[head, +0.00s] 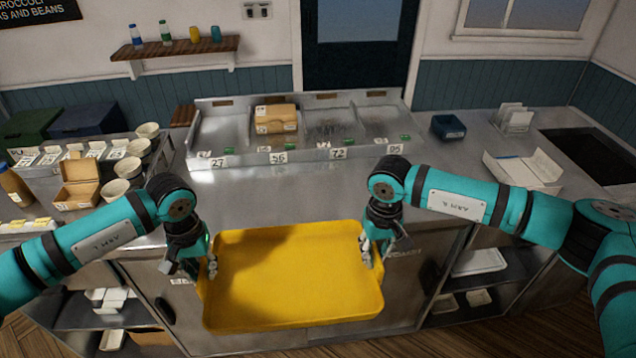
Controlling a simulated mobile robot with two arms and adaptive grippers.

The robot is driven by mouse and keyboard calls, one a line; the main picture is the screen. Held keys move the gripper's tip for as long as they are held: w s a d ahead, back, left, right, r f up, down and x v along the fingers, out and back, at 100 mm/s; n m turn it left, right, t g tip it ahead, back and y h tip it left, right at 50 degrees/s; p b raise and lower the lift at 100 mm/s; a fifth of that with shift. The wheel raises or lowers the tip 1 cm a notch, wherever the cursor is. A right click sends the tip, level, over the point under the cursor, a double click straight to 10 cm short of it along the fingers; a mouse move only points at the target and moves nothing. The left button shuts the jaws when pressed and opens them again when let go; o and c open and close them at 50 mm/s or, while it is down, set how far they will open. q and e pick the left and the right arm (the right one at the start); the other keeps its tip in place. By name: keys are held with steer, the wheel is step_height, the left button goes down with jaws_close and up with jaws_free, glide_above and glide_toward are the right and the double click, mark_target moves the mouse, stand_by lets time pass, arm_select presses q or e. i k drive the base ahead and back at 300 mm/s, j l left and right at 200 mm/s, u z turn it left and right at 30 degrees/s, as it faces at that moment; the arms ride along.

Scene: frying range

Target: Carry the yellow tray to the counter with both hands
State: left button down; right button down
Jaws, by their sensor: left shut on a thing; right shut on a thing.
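The yellow tray (295,275) is empty and shows in the lower middle of the head view, in front of the counter (270,197). It hides part of the counter's front edge and cabinet doors. My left gripper (211,266) is shut on the tray's left rim. My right gripper (366,252) is shut on the tray's right rim. The tray looks roughly level, held between both grippers. The counter is a steel surface behind the tray.
The counter's middle is bare. Behind it stands a steel rack with numbered bays (330,127), one holding a cardboard box (276,119). Bowls (127,167) and an open carton (78,184) stand at left. A blue container (447,127) and an open white box (524,170) stand at right.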

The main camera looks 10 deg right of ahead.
mark_target(285, 197)
steer(key=i, duration=0.95)
